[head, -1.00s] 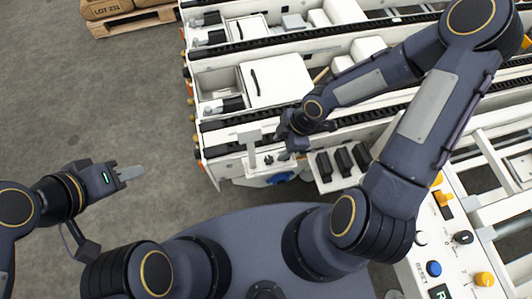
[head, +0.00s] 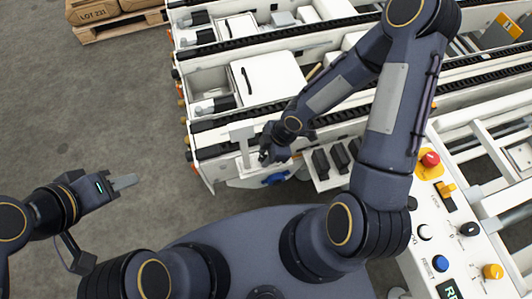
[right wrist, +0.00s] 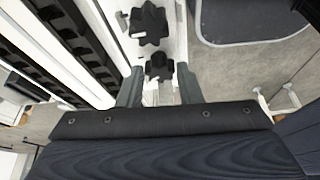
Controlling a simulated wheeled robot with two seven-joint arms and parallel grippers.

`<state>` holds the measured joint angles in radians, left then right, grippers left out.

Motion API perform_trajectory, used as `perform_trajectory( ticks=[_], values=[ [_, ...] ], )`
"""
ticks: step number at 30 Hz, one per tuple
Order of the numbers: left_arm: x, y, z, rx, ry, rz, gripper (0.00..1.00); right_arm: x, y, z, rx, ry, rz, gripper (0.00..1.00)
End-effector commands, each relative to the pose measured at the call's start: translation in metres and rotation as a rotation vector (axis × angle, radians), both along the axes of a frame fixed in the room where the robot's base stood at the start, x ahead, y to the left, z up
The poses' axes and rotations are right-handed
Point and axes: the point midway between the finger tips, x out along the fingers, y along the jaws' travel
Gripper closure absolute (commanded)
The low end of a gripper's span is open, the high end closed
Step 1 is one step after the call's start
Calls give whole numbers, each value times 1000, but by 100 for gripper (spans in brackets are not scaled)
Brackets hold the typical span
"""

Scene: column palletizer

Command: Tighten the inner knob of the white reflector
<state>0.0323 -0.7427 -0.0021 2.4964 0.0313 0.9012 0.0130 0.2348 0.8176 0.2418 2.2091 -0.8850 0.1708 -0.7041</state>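A small white upright plate (head: 242,134), which looks like the white reflector, stands at the front left corner of the conveyor in the head view. My right gripper (head: 266,158) is just right of it, pointing down. In the right wrist view a black lobed knob (right wrist: 158,67) lies between the spread fingertips of my right gripper (right wrist: 158,86), with gaps showing at both sides. A larger black knob (right wrist: 148,23) is farther up on the same white strip. Contact and the knob's tightness cannot be told. My left gripper (head: 124,182) is empty, over the floor.
The white conveyor frame (head: 205,168) with black chain strips fills the upper middle. A blue knob (head: 275,180) and a holder with black blocks (head: 330,160) are close to my right gripper. The control panel (head: 425,245) is at right.

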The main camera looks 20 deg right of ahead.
Motion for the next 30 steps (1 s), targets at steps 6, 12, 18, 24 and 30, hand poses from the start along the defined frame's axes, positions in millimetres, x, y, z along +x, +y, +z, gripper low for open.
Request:
perform_trajectory(
  ticks=[6, 12, 18, 24, 30],
  values=[
    [0, 0, 0, 0, 0, 0, 64, 0, 0, 0, 0, 0, 0, 95],
    [0, 0, -6, 0, 0, 0, 64, 0, 0, -2, -1, -1, -19, 95],
    [0, 0, -26, 0, 0, 0, 64, -1, 0, -5, 0, -5, -104, 95],
    [0, 0, -55, 0, 0, 0, 64, -1, 1, -6, 0, -7, -243, 95],
    [0, 0, -80, 0, 0, 0, 64, -3, 1, -6, 1, -7, -382, 95]
  ],
)
